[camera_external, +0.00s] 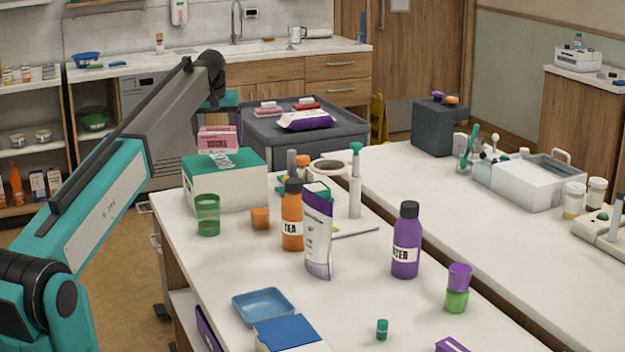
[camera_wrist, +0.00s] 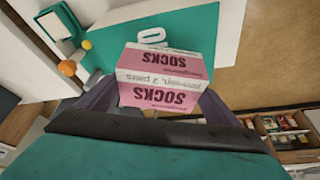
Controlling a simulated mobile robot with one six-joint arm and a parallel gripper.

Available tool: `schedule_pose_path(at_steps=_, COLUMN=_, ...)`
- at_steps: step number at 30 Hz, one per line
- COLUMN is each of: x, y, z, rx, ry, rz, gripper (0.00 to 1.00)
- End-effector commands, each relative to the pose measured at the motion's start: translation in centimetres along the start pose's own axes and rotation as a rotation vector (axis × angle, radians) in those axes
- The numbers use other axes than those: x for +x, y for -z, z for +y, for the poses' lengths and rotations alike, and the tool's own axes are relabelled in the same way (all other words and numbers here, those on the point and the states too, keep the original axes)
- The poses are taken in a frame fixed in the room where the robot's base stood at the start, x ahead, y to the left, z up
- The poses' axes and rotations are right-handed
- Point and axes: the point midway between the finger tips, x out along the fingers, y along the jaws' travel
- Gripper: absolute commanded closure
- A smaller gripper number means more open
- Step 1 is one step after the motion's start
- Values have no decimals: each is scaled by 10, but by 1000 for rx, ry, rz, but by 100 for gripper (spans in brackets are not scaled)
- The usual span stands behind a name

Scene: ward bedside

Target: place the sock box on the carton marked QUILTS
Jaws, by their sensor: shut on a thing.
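The sock box (camera_external: 217,139) is pink and white, and its "SOCKS" lettering shows in the wrist view (camera_wrist: 158,75). My gripper (camera_external: 221,126) is shut on it, with a dark finger on each side in the wrist view (camera_wrist: 158,97). The box is over the teal top of a white carton (camera_external: 224,190) at the table's far left corner. That teal top also shows beyond the box in the wrist view (camera_wrist: 195,28), with a white mark on it. I cannot read QUILTS on the carton. Whether the box touches the top is not clear.
A green cup (camera_external: 207,215) and an orange cup (camera_external: 260,218) stand close in front of the carton. An orange bottle (camera_external: 292,215), a silver pouch (camera_external: 317,235) and a purple bottle (camera_external: 406,240) stand to the right. A grey cart (camera_external: 350,126) is behind.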

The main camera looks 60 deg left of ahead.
Motion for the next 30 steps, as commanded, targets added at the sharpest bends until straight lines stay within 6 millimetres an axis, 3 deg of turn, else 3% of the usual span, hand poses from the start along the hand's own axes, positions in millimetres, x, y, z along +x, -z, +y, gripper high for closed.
schedule_pose_path(at_steps=3, x=4, y=13, z=4, rx=0, ry=0, rz=0, gripper=38)
schedule_pose_path(at_steps=9, x=9, y=19, z=6, rx=0, ry=0, rz=1, gripper=38)
schedule_pose_path(at_steps=20, x=11, y=18, z=6, rx=0, ry=0, rz=1, gripper=38)
schedule_pose_path(at_steps=30, x=36, y=6, z=6, rx=0, ry=0, rz=-1, gripper=38)
